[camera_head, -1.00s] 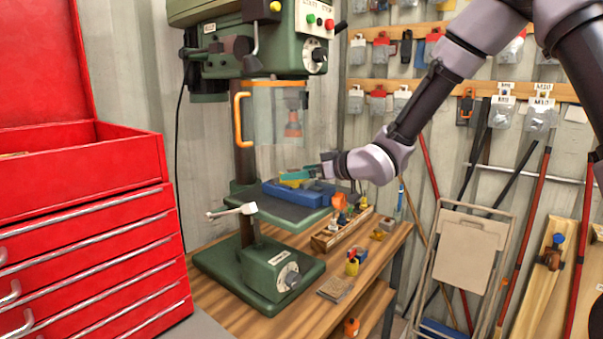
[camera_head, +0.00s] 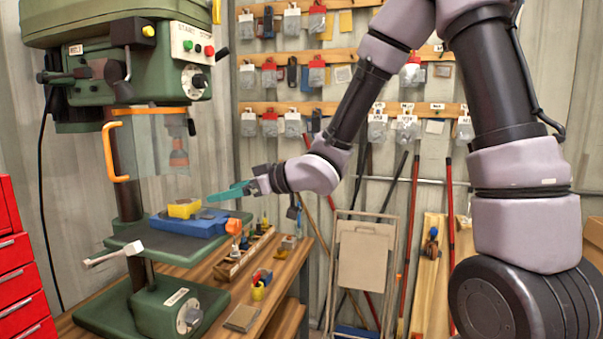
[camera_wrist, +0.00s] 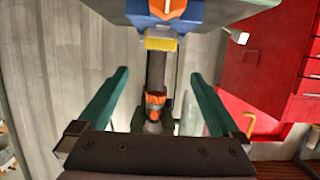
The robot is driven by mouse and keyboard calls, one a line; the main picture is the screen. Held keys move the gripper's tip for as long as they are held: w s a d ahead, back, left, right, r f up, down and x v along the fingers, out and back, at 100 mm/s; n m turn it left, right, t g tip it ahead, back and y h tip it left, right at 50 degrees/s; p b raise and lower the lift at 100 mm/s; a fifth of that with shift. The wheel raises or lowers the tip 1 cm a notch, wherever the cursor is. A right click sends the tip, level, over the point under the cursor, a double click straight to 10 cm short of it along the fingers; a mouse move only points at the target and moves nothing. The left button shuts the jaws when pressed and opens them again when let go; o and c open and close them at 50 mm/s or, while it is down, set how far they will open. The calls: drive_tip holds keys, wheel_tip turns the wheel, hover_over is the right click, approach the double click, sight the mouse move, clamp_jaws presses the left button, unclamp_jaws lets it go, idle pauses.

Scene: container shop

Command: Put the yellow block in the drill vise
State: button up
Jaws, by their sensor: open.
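The yellow block (camera_head: 184,208) sits at the left part of the blue drill vise (camera_head: 190,226), with its upper part showing above the vise. I cannot tell how deep it sits between the jaws. In the wrist view the yellow block (camera_wrist: 161,43) lies against the blue vise (camera_wrist: 189,24) at the top. My gripper (camera_head: 222,191), with teal fingers, is to the right of the block and a little above the vise, apart from the block. In the wrist view my gripper (camera_wrist: 160,74) is open, with nothing between its fingers.
The vise stands on the drill press table (camera_head: 130,240), under the drill chuck (camera_head: 179,158) and clear guard with an orange handle (camera_head: 112,150). A wooden tool rack (camera_head: 245,255) is on the bench to the right. A red tool cabinet (camera_head: 20,280) stands left.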

drive_tip(key=w+d+r+m+t+h, duration=0.2)
drive_tip(key=d+m+h, duration=0.1)
drive_tip(key=d, duration=0.4)
drive_tip(key=w+d+r+m+t+h, duration=0.1)
drive_tip(key=w+d+r+m+h, duration=0.15)
drive_tip(key=d, duration=0.55)
drive_tip(key=w+d+r+m+t+h, duration=0.1)
drive_tip(key=d+r+m+t+h, duration=0.2)
drive_tip(key=d, duration=0.4)
drive_tip(key=s+d+r+m+g+h, duration=0.1)
drive_tip(key=s+d+r+m+h, duration=0.1)
drive_tip(key=s+d+m+h, duration=0.5)
drive_tip(key=s+d+r+m+g+y, duration=0.1)
drive_tip(key=s+d, duration=0.5)
drive_tip(key=s, duration=0.6)
drive_tip(key=m+g+y, duration=0.1)
drive_tip(key=g+y, duration=0.1)
drive_tip(key=y, duration=0.1)
drive_tip(key=shift+s+d+r, duration=0.2)
drive_tip(key=shift+s+r, duration=0.05)
drive_tip(key=shift+s, duration=0.15)
